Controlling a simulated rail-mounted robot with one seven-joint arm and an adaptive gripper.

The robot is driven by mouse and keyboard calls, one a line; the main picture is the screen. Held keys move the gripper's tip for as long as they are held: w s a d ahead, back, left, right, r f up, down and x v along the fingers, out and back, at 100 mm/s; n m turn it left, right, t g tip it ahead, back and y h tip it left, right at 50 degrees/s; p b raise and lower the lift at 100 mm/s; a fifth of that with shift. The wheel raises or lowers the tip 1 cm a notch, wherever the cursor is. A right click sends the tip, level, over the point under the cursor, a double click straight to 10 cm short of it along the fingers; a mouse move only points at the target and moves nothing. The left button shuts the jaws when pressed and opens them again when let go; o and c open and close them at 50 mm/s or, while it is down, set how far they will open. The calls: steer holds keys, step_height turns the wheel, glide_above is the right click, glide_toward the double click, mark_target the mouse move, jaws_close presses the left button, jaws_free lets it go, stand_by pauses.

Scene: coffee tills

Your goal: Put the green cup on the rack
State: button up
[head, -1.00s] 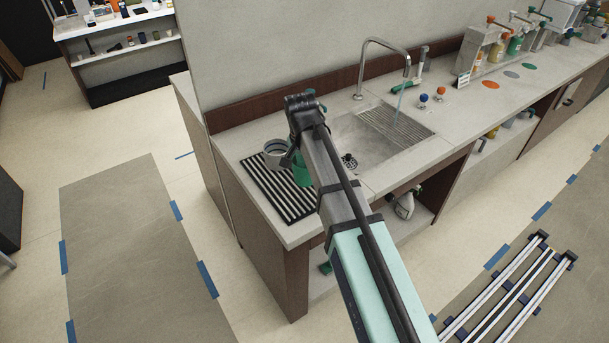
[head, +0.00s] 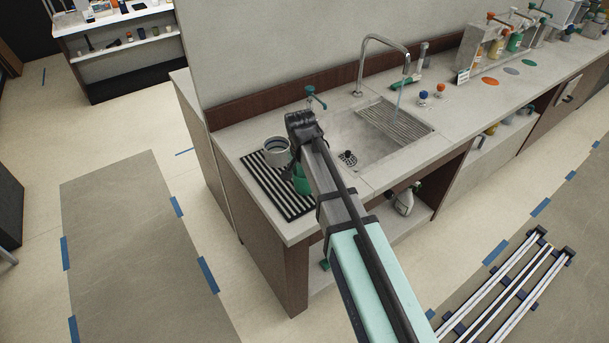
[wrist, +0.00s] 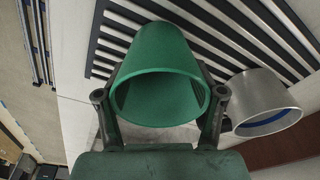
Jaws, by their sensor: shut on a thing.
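The green cup (wrist: 158,75) is between the two fingers of my gripper (wrist: 160,105), which is shut on it. In the wrist view its open mouth faces the camera, and the striped rack (wrist: 250,30) lies behind it. In the head view the green cup (head: 302,180) shows partly behind my arm, over the right side of the black-and-white striped rack (head: 262,178). I cannot tell whether the cup touches the rack. In the head view my gripper's fingers are mostly hidden by the arm.
A grey metal cup (head: 277,152) stands on the rack's back part, close beside the green cup; it also shows in the wrist view (wrist: 262,102). The sink (head: 365,135), with a tall running faucet (head: 385,42), lies right of the rack. The rack's front left is clear.

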steer(key=o, duration=1.2)
steer(key=shift+c, duration=0.2)
steer(key=shift+r, duration=0.1)
step_height(320, 180, up, 12)
steer(key=s+b, duration=0.1)
steer(key=b, duration=0.1)
steer(key=shift+s+a, duration=0.2)
steer(key=shift+a, duration=0.05)
